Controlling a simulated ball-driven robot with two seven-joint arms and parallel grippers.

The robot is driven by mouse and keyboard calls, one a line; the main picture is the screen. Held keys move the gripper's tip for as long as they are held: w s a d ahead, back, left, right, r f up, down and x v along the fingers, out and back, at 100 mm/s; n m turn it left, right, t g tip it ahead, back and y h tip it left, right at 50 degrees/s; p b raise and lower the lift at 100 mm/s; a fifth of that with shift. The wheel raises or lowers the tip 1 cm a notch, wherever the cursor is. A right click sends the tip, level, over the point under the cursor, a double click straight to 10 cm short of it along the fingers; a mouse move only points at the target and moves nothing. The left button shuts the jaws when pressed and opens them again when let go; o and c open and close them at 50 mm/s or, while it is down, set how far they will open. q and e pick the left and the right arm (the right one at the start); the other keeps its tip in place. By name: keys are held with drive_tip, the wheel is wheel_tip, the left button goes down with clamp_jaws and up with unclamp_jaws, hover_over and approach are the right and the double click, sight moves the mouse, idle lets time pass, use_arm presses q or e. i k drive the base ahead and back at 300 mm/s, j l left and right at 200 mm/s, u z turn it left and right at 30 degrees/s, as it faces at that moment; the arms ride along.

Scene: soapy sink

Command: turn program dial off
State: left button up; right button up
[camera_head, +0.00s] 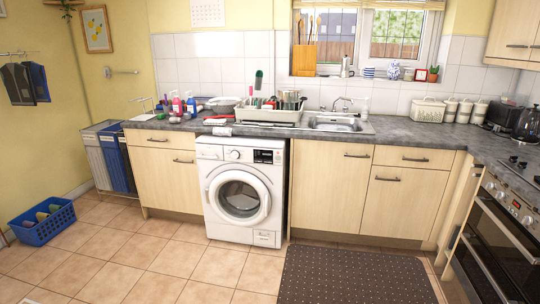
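The white washing machine (243,191) stands under the grey counter, between light wood cabinets. Its round door (240,197) is shut. The program dial (234,154) is a small round knob on the upper front panel, left of the dark display (264,156). The dial's setting is too small to read. Neither of my grippers shows in the head view.
The tiled floor (190,258) in front of the machine is clear. A dark dotted mat (352,275) lies to its right. A blue basket (43,222) stands on the floor at the left. The counter (410,131) above holds a dish rack and a sink (337,123).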

sight(235, 154)
drive_tip(key=i, duration=2.7)
